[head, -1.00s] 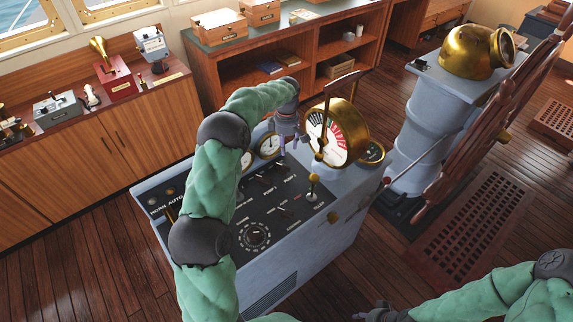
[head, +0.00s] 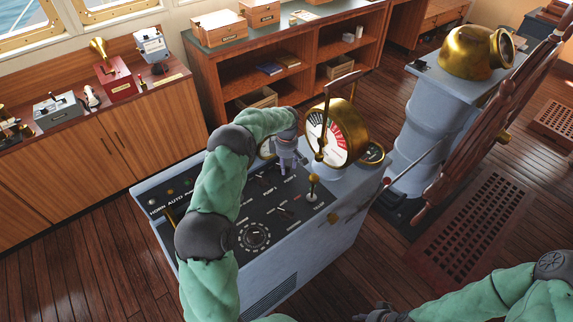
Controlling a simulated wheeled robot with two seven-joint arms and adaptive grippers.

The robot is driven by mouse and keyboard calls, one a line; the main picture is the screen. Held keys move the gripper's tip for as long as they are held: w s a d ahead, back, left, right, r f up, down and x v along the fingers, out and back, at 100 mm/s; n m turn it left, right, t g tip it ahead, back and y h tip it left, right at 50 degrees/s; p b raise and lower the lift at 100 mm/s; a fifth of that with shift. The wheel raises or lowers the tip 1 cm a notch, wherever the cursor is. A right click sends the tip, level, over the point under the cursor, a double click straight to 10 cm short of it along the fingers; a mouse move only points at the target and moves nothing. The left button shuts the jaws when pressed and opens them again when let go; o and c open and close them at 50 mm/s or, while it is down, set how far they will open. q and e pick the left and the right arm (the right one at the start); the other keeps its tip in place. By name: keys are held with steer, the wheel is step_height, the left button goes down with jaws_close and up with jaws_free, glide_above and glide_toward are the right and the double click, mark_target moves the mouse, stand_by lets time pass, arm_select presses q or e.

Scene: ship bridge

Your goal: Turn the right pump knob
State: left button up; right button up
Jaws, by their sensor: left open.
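The grey control console (head: 290,258) stands in the middle of the head view, with a black panel on its sloped top. My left gripper (head: 292,169) is open and points down over the upper part of this panel, at the right pump knob. The gripper's fingers hide most or all of that knob, and I cannot tell whether they touch it. The left pump knob (head: 264,177) shows just left of the fingers. My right gripper (head: 372,314) is low at the bottom edge, partly cut off, away from the console; its fingers are too unclear to judge.
The brass telegraph dial (head: 340,135) with its upright lever stands close right of my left gripper. A small lever (head: 313,188) rises from the panel's right side. A round dial (head: 254,236) is lower on the panel. A wooden ship's wheel (head: 480,125) stands farther right.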

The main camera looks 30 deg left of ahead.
arm_select(q)
jaws_close()
steer(key=shift+m, duration=0.3)
steer(key=m+b, duration=0.1)
steer(key=m, duration=0.1)
steer(key=shift+s+m, duration=0.2)
steer(key=shift+m, duration=0.2)
steer(key=m, duration=0.2)
steer(key=shift+s+m, duration=0.15)
steer(key=shift+m, duration=0.15)
steer(key=m, duration=0.6)
steer(key=shift+s+b, duration=0.3)
steer(key=shift+s, duration=0.05)
